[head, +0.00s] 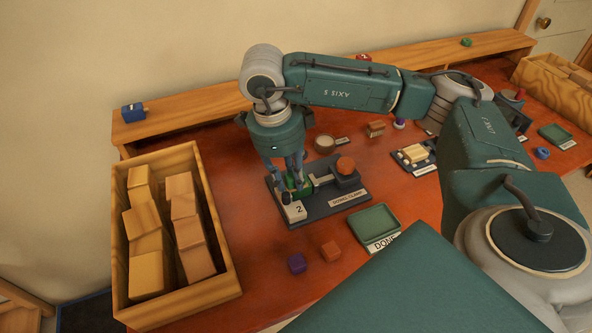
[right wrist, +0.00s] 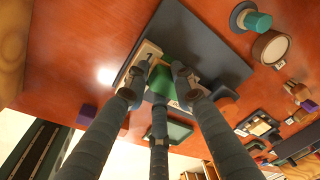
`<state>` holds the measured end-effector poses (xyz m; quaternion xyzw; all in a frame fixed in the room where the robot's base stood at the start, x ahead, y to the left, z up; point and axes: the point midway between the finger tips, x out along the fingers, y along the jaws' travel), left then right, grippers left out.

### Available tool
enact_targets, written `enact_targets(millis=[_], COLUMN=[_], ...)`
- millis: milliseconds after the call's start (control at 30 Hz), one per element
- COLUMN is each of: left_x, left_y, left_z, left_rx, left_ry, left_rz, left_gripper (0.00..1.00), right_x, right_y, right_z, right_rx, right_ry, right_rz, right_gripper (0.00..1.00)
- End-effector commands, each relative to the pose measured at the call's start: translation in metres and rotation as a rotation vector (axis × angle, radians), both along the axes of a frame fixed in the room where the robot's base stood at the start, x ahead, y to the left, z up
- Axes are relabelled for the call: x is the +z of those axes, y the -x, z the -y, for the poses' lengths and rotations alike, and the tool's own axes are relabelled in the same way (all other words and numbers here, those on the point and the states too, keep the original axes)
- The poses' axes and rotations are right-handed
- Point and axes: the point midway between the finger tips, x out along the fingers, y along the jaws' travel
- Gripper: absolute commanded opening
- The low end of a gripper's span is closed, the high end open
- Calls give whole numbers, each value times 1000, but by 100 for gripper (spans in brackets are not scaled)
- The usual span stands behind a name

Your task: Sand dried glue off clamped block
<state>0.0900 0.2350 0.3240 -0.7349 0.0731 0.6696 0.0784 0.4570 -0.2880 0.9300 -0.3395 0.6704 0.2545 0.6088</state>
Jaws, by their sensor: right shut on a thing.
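The clamp (head: 322,210) is a dark base plate on the red-brown table, with an orange knob (head: 346,166) and a front label. A pale block face marked 2 (head: 295,211) sits at its left end. Whether this is the clamped block or a label is unclear, and I cannot make out any glue. My right gripper (head: 293,184) points down over the clamp's left end. Its fingers are closed around a green block (right wrist: 159,78), low against the pale piece (right wrist: 148,52). The fingers hide much of the contact. My left gripper is in neither view.
A wooden crate of blocks (head: 222,256) stands at left. A green tray (head: 362,224) labelled DONE lies right of the clamp. A purple cube (head: 297,263) and an orange cube (head: 330,250) lie in front. A round container (head: 324,143) stands behind. A raised shelf (head: 195,113) runs along the back.

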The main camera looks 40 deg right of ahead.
Motion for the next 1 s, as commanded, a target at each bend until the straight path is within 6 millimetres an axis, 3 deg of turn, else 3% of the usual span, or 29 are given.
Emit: enact_targets(millis=[200, 567, 1000], left_x=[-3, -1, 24], left_y=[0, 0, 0], left_z=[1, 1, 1], left_rx=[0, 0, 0], left_ry=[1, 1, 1], left_rz=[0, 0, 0], left_gripper=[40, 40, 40], right_x=[0, 3, 44], right_y=[-4, -5, -5], right_z=[-18, -20, -19], right_rx=[2, 1, 0], right_ry=[-1, -2, -1], right_rz=[0, 1, 2], right_gripper=[4, 4, 4])
